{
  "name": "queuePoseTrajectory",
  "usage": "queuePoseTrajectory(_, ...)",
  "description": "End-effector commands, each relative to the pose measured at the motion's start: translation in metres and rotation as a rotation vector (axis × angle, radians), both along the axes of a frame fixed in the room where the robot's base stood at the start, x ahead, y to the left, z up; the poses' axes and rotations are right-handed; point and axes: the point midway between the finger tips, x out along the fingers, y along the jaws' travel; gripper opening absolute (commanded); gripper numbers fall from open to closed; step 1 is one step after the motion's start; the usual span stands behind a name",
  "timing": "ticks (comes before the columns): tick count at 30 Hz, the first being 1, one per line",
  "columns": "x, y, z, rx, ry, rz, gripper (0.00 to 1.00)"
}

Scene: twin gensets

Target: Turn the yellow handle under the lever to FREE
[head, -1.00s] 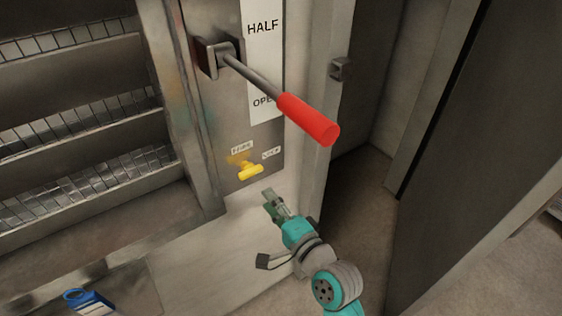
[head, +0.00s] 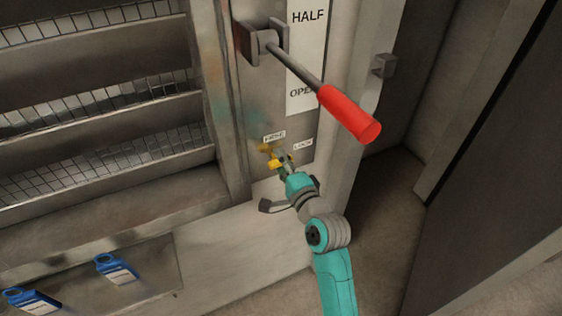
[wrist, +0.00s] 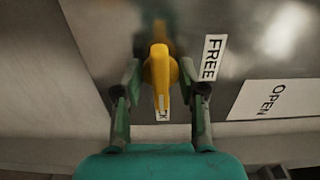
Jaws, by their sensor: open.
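The yellow handle (head: 274,163) sits low on the metal panel, under the lever with its red grip (head: 349,114). In the wrist view the yellow handle (wrist: 160,72) stands between the two open fingers of my gripper (wrist: 160,82), with a gap at each side. Its near end partly covers a small label, likely LOCK (wrist: 163,115). The FREE label (wrist: 212,57) is to the right of the handle. In the head view my gripper (head: 281,160) is at the handle and partly hides it. The FREE label (head: 274,136) is just above it.
The lever's red grip juts out above my arm. A HALF and OPEN label strip (head: 302,90) is behind the lever. A dark door (head: 500,170) stands at the right.

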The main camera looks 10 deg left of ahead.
Motion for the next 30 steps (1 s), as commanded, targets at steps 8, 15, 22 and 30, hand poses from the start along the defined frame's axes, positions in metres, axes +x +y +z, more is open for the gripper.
queuePoseTrajectory(8,0.0007,0.0006,0.0002,0.000,0.000,0.000,0.38)
queuePoseTrajectory(15,0.0005,0.0005,0.0001,-0.001,-0.001,0.000,0.00)
queuePoseTrajectory(22,0.0006,0.0004,0.0000,-0.009,-0.006,0.000,0.00)
queuePoseTrajectory(30,0.0008,0.0004,-0.0002,-0.094,-0.062,0.000,0.00)
